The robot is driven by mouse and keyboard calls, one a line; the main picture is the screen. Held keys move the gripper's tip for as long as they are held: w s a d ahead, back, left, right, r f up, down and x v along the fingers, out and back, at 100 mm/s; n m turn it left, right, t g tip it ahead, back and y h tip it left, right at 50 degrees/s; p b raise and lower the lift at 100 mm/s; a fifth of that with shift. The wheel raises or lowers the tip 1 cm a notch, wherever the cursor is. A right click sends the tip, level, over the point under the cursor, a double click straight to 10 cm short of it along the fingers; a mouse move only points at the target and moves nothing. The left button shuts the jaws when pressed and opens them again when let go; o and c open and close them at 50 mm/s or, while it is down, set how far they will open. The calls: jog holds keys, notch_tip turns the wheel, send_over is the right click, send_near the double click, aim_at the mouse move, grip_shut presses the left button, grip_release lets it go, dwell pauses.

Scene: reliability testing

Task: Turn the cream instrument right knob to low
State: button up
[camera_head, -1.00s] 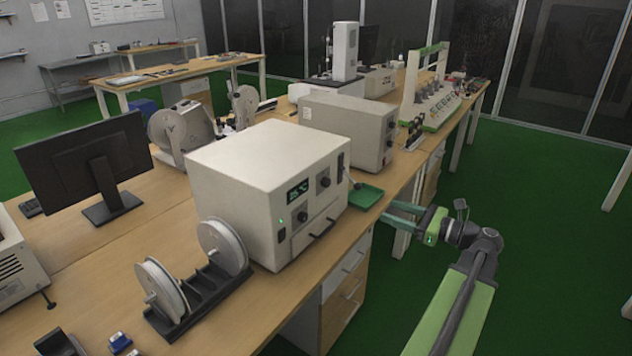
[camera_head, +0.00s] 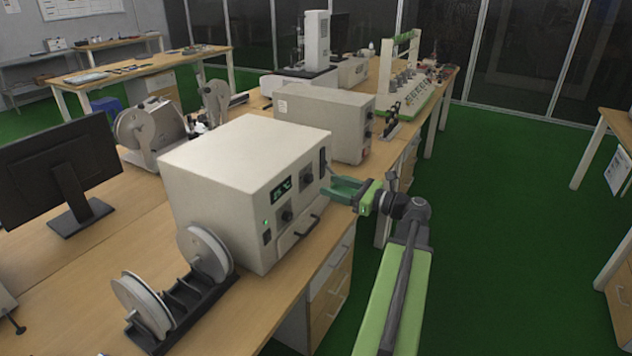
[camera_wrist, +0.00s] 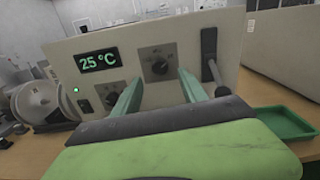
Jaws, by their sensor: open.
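The cream instrument (camera_head: 215,200) is a box on the wooden bench, with a display, a green light and two dark knobs on its front. In the wrist view its display (camera_wrist: 99,60) reads 25 °C. The right knob (camera_wrist: 159,67) sits upper right of the left knob (camera_wrist: 112,99); its pointer setting is too small to read. My gripper (camera_head: 332,188) is open and empty in front of the panel's right side. In the wrist view its fingers (camera_wrist: 157,82) spread below and either side of the right knob, apart from it as far as I can tell.
A dark vertical lever (camera_wrist: 210,55) stands right of the right knob. A green tray (camera_wrist: 286,122) lies on the bench to the right. Two white reels (camera_head: 205,253) on a black rack stand before the instrument. A grey-cream box (camera_head: 325,120) is behind. The green floor at right is clear.

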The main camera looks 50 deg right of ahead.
aim_at(312, 179)
jog(key=x, duration=0.6)
grip_shut()
